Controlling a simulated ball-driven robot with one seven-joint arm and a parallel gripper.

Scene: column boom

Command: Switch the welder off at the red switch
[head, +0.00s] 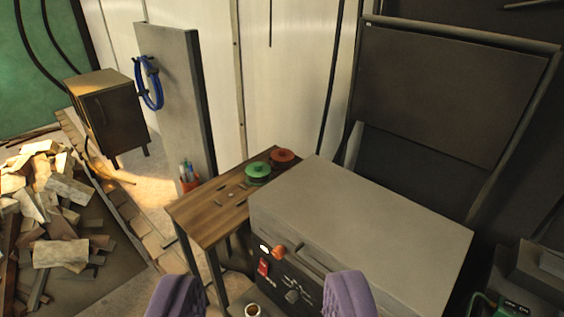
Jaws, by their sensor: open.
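A large grey box, which looks like the welder (365,215), stands at the lower middle right. Its dark front panel faces me and is partly hidden behind my gripper's right finger. A small red switch (263,268) sits on the left part of this panel. I cannot tell which way it is set. An orange knob (279,252) is just above and to its right, and a dark knob (292,296) is lower right. My gripper (262,280) has two purple fingers wide apart, with nothing between them. In the picture, the switch lies between the fingers, beyond them.
A wooden table (205,208) stands left of the box, bearing a green spool (258,172), a red spool (283,157) and a pen cup (190,184). A cup-like thing (253,311) is at the bottom edge. Wood scraps (60,253) lie piled at left.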

